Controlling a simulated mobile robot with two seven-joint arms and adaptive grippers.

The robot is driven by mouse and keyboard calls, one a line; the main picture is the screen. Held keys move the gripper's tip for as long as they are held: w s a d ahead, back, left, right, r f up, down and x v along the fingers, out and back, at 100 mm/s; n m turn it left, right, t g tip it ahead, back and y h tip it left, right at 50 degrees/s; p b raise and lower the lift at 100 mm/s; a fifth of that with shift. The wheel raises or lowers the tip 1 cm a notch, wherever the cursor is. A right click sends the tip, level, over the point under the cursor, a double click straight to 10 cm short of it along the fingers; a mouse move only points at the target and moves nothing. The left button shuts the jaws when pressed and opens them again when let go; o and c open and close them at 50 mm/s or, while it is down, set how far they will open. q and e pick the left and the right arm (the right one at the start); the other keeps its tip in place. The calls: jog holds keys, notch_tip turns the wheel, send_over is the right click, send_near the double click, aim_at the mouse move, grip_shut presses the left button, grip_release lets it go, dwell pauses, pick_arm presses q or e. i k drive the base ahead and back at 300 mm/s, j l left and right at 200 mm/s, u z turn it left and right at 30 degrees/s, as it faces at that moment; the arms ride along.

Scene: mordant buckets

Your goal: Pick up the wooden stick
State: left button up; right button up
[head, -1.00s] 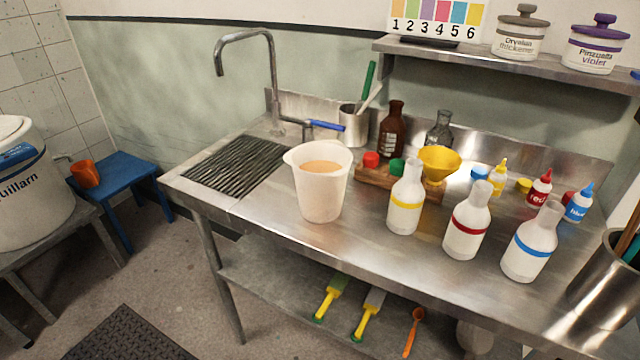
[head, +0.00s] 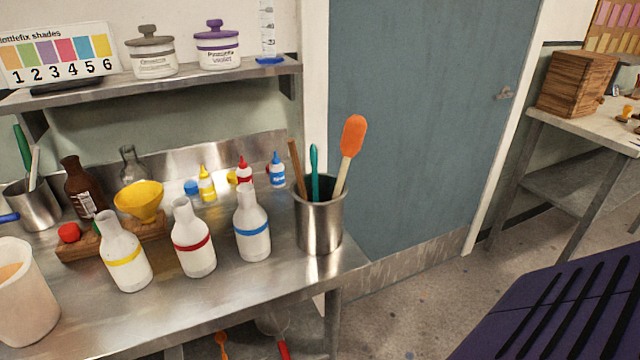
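A steel canister (head: 320,226) stands near the right end of the metal bench in the head view. Three handles rise out of it. A plain brown wooden stick (head: 296,166) leans to the left in it, its lower part hidden inside. Beside it are a teal-handled tool (head: 314,172) and a spatula with an orange head and pale wooden handle (head: 348,150). Neither of my grippers shows in the view.
White bottles with yellow, red and blue bands (head: 195,238) stand left of the canister. Small dropper bottles (head: 276,170) stand behind them. A shelf (head: 180,82) runs above. A blue-grey door (head: 410,120) is right of the bench. A purple slatted surface (head: 570,310) fills the lower right.

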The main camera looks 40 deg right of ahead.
aim_at(291, 143)
jog(key=z, duration=1.1)
jog(key=l, duration=0.1)
